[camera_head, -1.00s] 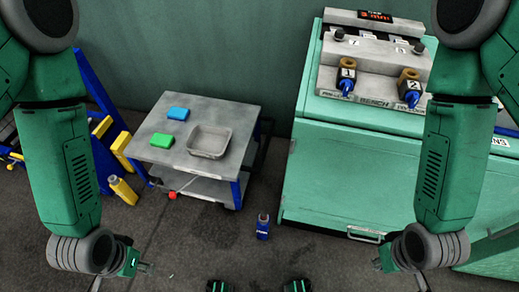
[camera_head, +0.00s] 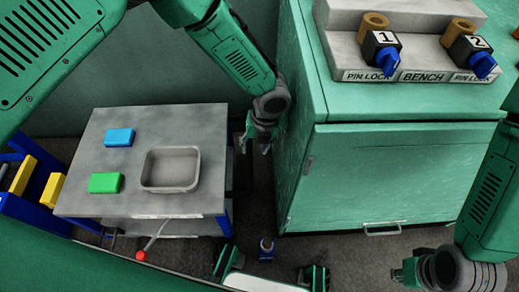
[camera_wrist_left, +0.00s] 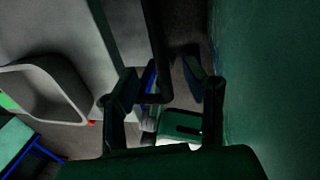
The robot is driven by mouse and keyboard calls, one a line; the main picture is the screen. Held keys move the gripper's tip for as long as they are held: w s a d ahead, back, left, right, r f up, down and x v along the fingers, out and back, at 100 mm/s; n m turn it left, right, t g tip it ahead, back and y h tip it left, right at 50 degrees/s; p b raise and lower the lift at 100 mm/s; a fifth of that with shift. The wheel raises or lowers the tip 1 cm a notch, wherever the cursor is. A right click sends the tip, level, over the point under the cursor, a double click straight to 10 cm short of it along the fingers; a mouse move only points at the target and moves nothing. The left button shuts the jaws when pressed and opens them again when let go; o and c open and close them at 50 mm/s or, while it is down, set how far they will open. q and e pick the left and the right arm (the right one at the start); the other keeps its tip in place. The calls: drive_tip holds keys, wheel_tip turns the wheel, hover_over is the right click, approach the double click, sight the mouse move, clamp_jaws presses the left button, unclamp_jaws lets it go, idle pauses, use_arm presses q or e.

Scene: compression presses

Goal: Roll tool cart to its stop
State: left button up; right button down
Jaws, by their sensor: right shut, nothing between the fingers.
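The tool cart (camera_head: 100,150) stands at left in the head view, with a grey top and blue legs. A blue block (camera_head: 119,137), a green block (camera_head: 105,183) and a grey tray (camera_head: 171,187) are on it. A red knob (camera_head: 142,255) on a thin rod sticks out at its front. My left gripper (camera_head: 258,146) is down in the gap beyond the cart's right edge. In the left wrist view its fingers (camera_wrist_left: 168,88) are apart, with a dark bar (camera_wrist_left: 157,50) by the cart edge reaching between them; contact is unclear. My right gripper (camera_head: 402,273) is shut and empty at lower right.
A green cabinet (camera_head: 390,170) with a pin-lock bench panel (camera_head: 410,60) stands close right of the left gripper. A small blue object (camera_head: 266,250) is on the floor between cart and cabinet. Yellow and blue items (camera_head: 30,180) stand left of the cart.

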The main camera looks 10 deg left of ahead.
sight(250, 157)
use_arm(q)
drive_tip(key=f+b, duration=0.1)
drive_tip(key=f, duration=0.1)
drive_tip(key=a+f+b, duration=0.1)
drive_tip(key=f, duration=0.4)
drive_tip(key=shift+w+a+f+b, duration=0.2)
drive_tip(key=shift+w+a+b, duration=0.05)
drive_tip(key=shift+a+b, duration=0.15)
drive_tip(key=shift+d, duration=0.1)
drive_tip(key=shift+r, duration=0.1)
drive_tip(key=shift+c, duration=0.8)
clamp_jaws()
